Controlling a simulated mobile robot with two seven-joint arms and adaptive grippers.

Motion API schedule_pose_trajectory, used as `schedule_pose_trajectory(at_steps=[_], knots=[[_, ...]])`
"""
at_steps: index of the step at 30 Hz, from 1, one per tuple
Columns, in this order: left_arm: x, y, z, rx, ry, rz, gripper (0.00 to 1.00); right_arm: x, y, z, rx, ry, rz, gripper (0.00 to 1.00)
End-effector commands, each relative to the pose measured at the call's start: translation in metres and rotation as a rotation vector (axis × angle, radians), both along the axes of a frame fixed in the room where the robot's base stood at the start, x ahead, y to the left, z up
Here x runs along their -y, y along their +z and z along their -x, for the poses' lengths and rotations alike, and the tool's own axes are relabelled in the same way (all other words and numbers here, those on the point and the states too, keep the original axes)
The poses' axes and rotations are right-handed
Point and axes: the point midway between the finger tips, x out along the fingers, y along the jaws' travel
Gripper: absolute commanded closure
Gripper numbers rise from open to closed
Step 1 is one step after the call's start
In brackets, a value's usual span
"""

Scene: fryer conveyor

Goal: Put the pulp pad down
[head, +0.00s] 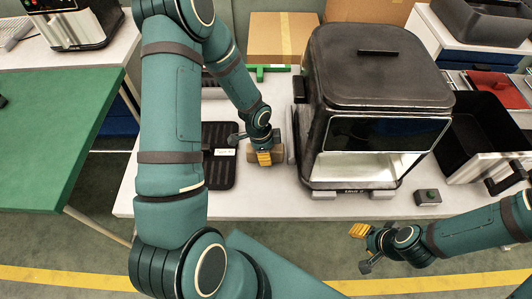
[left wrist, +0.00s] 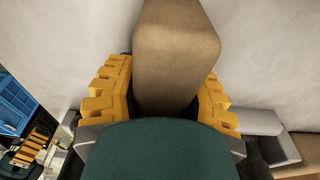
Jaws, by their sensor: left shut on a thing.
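The pulp pad, a brown block (head: 279,152), is in my left gripper (head: 265,158) over the white table, between a dark labelled mat and the fryer. In the left wrist view the brown pad (left wrist: 177,50) stands between the yellow fingers (left wrist: 166,95), which are closed on its sides. Its lower end is hidden by my green gripper body. I cannot tell whether it touches the table. My right gripper (head: 364,234) is low at the right, in front of the table edge, with no object seen in it; its finger gap is unclear.
The black mat (head: 219,172) with a white label lies left of the pad. The large dark fryer (head: 378,65) stands right of it. A small box with a green button (head: 428,197) sits near the front edge. A cardboard box (head: 282,38) and green piece (head: 268,69) are behind.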

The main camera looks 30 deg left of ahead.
Motion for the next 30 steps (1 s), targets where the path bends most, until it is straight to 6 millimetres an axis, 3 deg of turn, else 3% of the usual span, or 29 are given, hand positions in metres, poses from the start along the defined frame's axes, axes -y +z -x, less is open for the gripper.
schedule_pose_trajectory(at_steps=[11, 12, 13, 25, 30], knots=[[0.000, -0.005, 0.000, 0.001, 0.001, 0.000, 0.95, 0.000, -0.004, 0.001, -0.002, 0.002, 0.000, 0.53], [0.000, -0.004, 0.000, 0.001, 0.001, 0.000, 0.43, 0.000, -0.003, 0.001, -0.002, 0.002, 0.000, 0.53], [0.000, -0.003, 0.000, 0.001, 0.001, 0.000, 0.33, 0.000, -0.003, 0.001, -0.002, 0.002, 0.000, 0.53], [0.000, 0.001, 0.000, 0.001, 0.001, 0.000, 0.33, 0.000, 0.001, 0.000, -0.001, 0.000, 0.000, 0.53], [-0.004, 0.024, 0.000, 0.006, 0.005, -0.001, 0.33, 0.000, 0.006, -0.001, 0.003, -0.002, 0.000, 0.53]])
